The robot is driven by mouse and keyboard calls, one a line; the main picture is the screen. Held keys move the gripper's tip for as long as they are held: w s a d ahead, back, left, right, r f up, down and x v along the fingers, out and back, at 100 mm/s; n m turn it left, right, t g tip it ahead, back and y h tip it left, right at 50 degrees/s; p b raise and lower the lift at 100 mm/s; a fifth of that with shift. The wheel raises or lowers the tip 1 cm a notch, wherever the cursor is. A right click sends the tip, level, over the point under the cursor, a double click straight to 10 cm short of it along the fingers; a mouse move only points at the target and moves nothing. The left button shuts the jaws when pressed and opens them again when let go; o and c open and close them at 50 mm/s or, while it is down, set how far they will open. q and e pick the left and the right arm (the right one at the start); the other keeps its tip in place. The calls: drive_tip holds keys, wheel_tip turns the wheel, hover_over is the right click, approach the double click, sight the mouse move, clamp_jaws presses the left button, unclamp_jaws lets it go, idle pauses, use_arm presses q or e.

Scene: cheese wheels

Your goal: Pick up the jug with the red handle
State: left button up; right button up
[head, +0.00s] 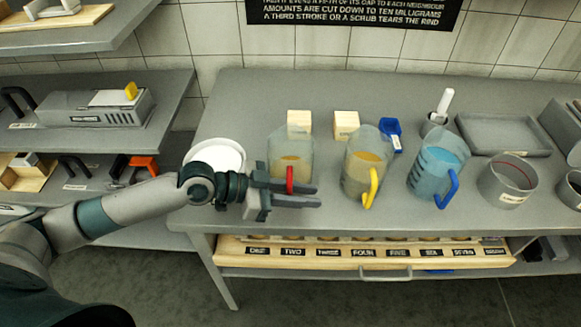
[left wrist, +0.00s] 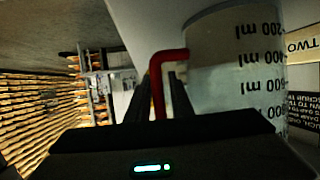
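The jug with the red handle (head: 291,149) stands upright on the grey bench, with a pale amber liquid inside. Its red handle (head: 289,179) faces the front edge. My left gripper (head: 296,195) is at this handle, fingers pointing right. In the left wrist view the red handle (left wrist: 157,82) shows between the two dark fingers, and the jug wall (left wrist: 235,75) with its ml marks is close on the right. The fingers look apart, with gaps beside the handle; contact is not clear. My right gripper is not in view.
A yellow-handled jug (head: 364,174) and a blue-handled jug (head: 434,172) stand to the right. A white round dish (head: 217,154) is just left, behind my wrist. Pale blocks (head: 299,121) stand behind the jugs. A labelled wooden drawer (head: 360,254) lies below the bench edge.

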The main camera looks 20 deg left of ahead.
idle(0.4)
use_arm(q)
clamp_jaws()
idle(1.3)
